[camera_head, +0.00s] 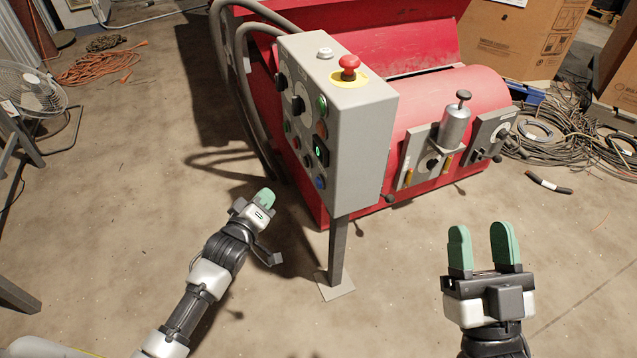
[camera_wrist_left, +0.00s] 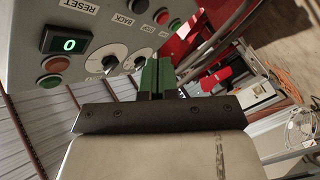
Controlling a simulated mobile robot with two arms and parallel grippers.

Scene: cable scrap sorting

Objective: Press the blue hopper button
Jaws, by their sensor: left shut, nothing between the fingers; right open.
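The blue button (camera_head: 320,183) sits low on the front face of the grey control box (camera_head: 362,140), below a green-lit display (camera_head: 321,151). My left gripper (camera_head: 266,196) is shut and empty, with green fingertips. In the head view it appears left of the box's lower part, apart from the blue button. I cannot make out the blue button there. My right gripper (camera_head: 483,247) is open and empty, over the floor at the right.
A red emergency stop (camera_head: 349,66) tops the box. The panel also carries other buttons and dials. The box stands on a post (camera_head: 337,250) before a red machine (camera_head: 463,95). Coiled cables (camera_head: 570,140) lie right; a fan (camera_head: 35,90) stands left. Floor between my arms is mostly clear.

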